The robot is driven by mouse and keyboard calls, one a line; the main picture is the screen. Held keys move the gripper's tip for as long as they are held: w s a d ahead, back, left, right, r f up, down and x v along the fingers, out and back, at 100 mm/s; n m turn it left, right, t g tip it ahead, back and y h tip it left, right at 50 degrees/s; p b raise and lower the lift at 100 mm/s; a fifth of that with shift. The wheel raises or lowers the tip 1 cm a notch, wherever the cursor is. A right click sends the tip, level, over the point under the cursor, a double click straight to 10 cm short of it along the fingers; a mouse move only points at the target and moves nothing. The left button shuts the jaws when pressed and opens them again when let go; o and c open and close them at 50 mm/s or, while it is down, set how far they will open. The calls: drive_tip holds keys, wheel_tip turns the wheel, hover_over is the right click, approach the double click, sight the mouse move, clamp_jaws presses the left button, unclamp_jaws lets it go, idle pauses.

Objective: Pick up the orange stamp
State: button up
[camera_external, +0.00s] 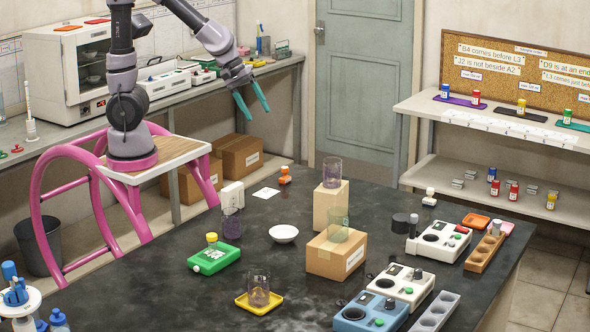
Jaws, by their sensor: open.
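The orange stamp (285,175) stands upright near the back edge of the black table, just beside a white paper card (266,193). My gripper (253,104) hangs in the air above and to the left of the stamp, well apart from it. Its two teal fingers are spread and nothing is between them.
A white box (232,194), a glass beaker (231,223) and a tan block bearing a beaker (328,207) stand near the stamp. A white bowl (284,234), cardboard box (336,257) and green device (214,258) are in front. Bare tabletop surrounds the card.

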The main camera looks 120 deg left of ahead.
drive_tip(key=s+a+f+n+g, duration=0.1)
drive_tip(key=s+a+f+n, duration=0.2)
drive_tip(key=a+f+n, duration=0.95)
drive_tip(key=n+g+y, duration=0.1)
drive_tip(key=n, duration=1)
approach(285, 169)
drive_tip(key=shift+s+a+x, duration=0.15)
drive_tip(key=shift+x, duration=1.6)
drive_tip(key=shift+s+a+x, duration=0.15)
drive_tip(key=shift+x, duration=1.6)
drive_tip(key=shift+s+a+x, duration=0.15)
drive_tip(key=shift+s+x, duration=0.05)
drive_tip(key=shift+x, duration=1.6)
clamp_jaws()
